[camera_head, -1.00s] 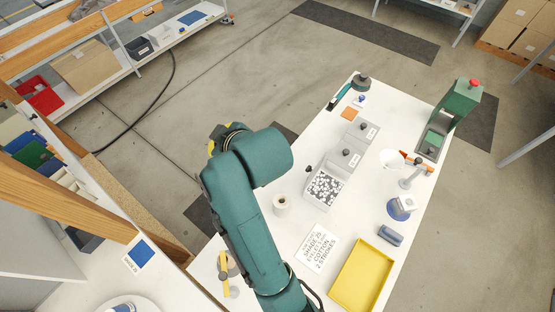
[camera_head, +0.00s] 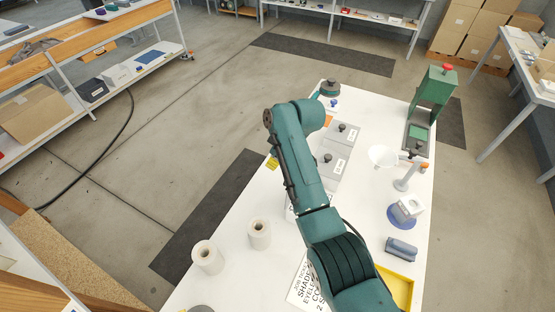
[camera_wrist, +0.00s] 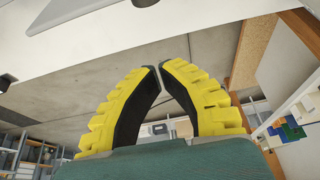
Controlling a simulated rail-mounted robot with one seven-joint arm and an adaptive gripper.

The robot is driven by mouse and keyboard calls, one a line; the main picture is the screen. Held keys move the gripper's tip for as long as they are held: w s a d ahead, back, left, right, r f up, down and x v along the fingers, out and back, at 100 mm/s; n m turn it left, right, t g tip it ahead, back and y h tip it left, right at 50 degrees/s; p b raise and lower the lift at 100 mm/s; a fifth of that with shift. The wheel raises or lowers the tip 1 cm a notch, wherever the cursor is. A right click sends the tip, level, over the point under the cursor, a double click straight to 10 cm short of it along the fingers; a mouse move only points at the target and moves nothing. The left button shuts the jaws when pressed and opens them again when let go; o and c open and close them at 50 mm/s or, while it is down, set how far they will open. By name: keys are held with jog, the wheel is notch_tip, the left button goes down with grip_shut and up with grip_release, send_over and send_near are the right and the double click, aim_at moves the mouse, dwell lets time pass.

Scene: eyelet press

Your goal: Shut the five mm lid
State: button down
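Two grey bins with lids down and black knobs stand in a row on the white table, a far bin (camera_head: 344,134) and a nearer bin (camera_head: 330,163). Their labels are too small to read. The nearest bin, which showed black-and-white pieces and a raised knob earlier, is now mostly hidden behind my arm. I cannot tell which bin is the five mm one. My gripper (camera_head: 272,161) is left of the bins, near the table's left edge, partly hidden. In the wrist view its yellow fingers (camera_wrist: 159,69) meet at the tips, with nothing between them. A dark knob (camera_wrist: 145,2) shows at the top.
Two white rolls (camera_head: 259,233) stand at the front left of the table. A printed sheet (camera_head: 302,288) and a yellow tray (camera_head: 400,288) lie in front. A green press (camera_head: 431,105), a funnel (camera_head: 382,156) and a blue-based stand (camera_head: 402,214) are at the right.

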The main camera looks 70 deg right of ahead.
jog(key=shift+s+f, duration=0.4)
jog(key=shift+f, duration=0.3)
jog(key=shift+s+f, duration=0.4)
jog(key=shift+f, duration=0.3)
jog(key=shift+s+f, duration=0.4)
jog(key=shift+f, duration=0.3)
jog(key=shift+s+r+t+p, duration=0.4)
jog(key=shift+s+t+p, duration=0.15)
jog(key=shift+t+p, duration=0.3)
